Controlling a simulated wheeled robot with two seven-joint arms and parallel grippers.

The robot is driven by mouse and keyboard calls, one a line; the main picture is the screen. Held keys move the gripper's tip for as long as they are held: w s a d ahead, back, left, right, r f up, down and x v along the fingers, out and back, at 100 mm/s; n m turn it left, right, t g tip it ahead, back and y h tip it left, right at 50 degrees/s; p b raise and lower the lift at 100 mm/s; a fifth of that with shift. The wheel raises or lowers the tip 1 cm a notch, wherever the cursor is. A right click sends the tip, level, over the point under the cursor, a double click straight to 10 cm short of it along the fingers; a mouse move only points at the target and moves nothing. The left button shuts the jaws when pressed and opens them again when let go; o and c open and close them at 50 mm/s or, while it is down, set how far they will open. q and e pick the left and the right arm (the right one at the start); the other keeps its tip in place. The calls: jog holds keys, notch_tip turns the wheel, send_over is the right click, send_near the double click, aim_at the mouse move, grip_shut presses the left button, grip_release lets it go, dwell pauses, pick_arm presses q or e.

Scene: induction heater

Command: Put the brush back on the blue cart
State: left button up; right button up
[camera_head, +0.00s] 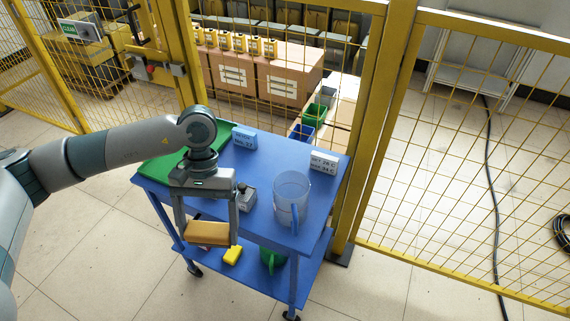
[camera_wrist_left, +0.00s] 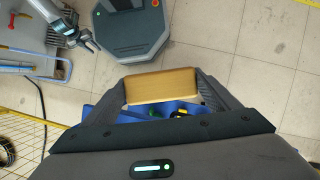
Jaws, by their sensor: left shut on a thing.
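A wooden brush (camera_head: 208,233) is clamped between the two fingers of my left gripper (camera_head: 207,228). It also shows in the left wrist view as a pale wood block (camera_wrist_left: 162,87); its bristles cannot be made out. The blue cart (camera_head: 258,165) has a top shelf and a lower shelf. In the head view the brush overlaps the cart's near left side; its exact height against the top shelf is hard to tell. My right gripper (camera_wrist_left: 88,43) shows small in the left wrist view, with its fingers apart and nothing between them.
On the cart's top are a green tray (camera_head: 160,138), a clear jug (camera_head: 291,196), a grey metal item (camera_head: 246,198), a blue box (camera_head: 244,138) and a white box (camera_head: 323,161). A yellow block (camera_head: 232,255) lies on the lower shelf. A yellow mesh fence (camera_head: 450,180) stands behind.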

pick_arm(q)
notch_tip(320, 180, down, 17)
jog(key=s+b, duration=0.2)
jog(key=b, duration=0.6)
jog(key=shift+d+b, duration=0.25)
jog(key=shift+b, duration=0.1)
pick_arm(e)
jog(key=w+a+f+t, duration=0.2)
jog(key=w, duration=0.8)
jog(key=shift+a+f+y, duration=0.2)
jog(key=shift+y, duration=0.1)
pick_arm(q)
jog(key=shift+r, duration=0.15)
